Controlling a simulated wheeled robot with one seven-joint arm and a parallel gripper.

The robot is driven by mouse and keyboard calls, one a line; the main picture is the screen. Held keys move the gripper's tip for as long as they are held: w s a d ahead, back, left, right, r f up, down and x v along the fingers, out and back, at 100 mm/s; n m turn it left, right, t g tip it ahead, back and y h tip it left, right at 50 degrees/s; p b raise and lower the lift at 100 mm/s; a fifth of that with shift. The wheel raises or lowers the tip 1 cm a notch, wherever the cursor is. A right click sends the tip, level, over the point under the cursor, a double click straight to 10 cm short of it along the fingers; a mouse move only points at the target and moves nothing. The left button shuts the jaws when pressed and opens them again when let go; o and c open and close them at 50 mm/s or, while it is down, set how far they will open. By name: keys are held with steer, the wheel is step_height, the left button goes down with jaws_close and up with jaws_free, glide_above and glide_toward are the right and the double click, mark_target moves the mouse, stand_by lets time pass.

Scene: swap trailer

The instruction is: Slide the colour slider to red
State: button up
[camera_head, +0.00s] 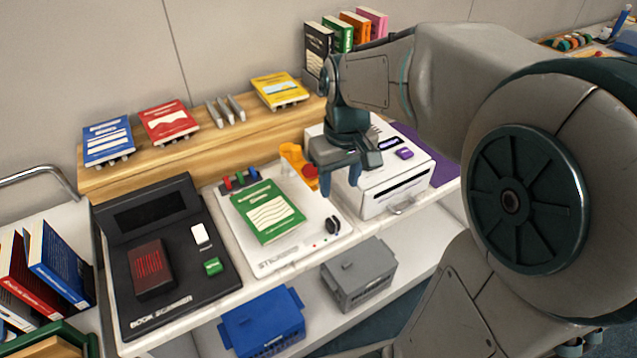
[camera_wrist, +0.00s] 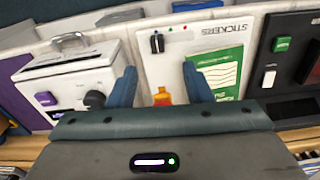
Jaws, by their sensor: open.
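The white STICKERS board (camera_head: 275,262) bears a small black knob (camera_head: 333,225) near its right front corner, with small coloured dots beside it. The knob also shows in the wrist view (camera_wrist: 157,42), with a red and a green dot to its right. Red, green and blue tabs (camera_head: 240,180) stand at the board's back left. I cannot tell for sure which of these is the colour slider. My gripper (camera_head: 340,182) is open and empty above the board's back right, behind the knob. Its fingers (camera_wrist: 160,86) point down, apart from the knob.
A green book (camera_head: 268,212) lies on the board. An orange holder (camera_head: 291,152) with a red part stands close to my gripper. A white machine (camera_head: 385,195) is at the right, a black book scanner (camera_head: 195,270) at the left. Blue (camera_head: 262,322) and grey bins (camera_head: 358,275) sit in front.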

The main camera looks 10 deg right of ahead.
mark_target(333, 220)
steer(key=shift+n+g, duration=0.3)
steer(key=shift+n, duration=0.1)
steer(key=w+f, duration=0.1)
steer(key=f, duration=0.4)
steer(key=w+f+b, duration=0.1)
steer(key=f, duration=0.4)
steer(key=w+f, duration=0.1)
steer(key=f, duration=0.4)
